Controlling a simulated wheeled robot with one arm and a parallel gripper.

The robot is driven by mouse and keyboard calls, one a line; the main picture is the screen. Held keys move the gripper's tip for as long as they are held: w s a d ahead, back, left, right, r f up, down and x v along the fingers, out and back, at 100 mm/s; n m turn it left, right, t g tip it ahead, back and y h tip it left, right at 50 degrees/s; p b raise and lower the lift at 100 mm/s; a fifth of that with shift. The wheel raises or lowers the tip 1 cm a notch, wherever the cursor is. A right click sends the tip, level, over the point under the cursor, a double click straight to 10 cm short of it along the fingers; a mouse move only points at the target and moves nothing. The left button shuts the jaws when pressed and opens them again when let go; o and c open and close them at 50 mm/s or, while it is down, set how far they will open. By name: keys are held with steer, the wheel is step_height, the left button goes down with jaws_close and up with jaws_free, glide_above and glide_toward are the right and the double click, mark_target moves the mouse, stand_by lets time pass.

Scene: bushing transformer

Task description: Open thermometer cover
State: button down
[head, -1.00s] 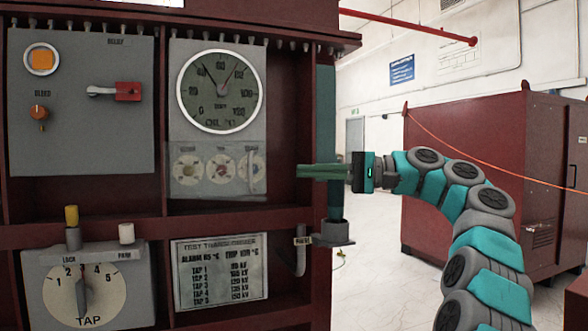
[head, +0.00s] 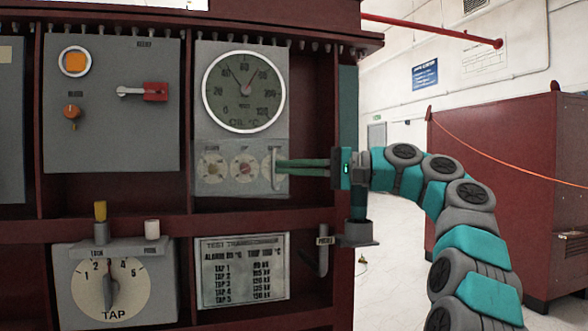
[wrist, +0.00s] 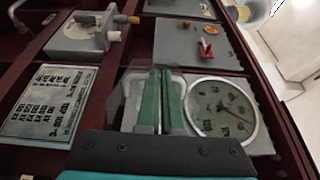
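The thermometer cover (head: 226,188) is a clear panel over a row of three small dials, below the big round gauge (head: 244,91). It lies flat against the grey panel and looks closed. A pale upright handle (head: 275,153) stands at its right edge. My gripper (head: 278,167) reaches in from the right, with its green fingertips at the handle. In the wrist view the fingers (wrist: 160,75) lie in front of the cover and hide part of it. Only a narrow gap shows between them. I cannot tell whether they touch or grip the handle.
A grey panel with a red lever (head: 154,91) is at the left. The tap dial (head: 110,290) and a text plate (head: 243,270) are below. Open floor shows to the right, before a red cabinet (head: 490,190).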

steer(key=shift+s+a, duration=0.3)
steer(key=shift+a, duration=0.2)
stand_by(0.6)
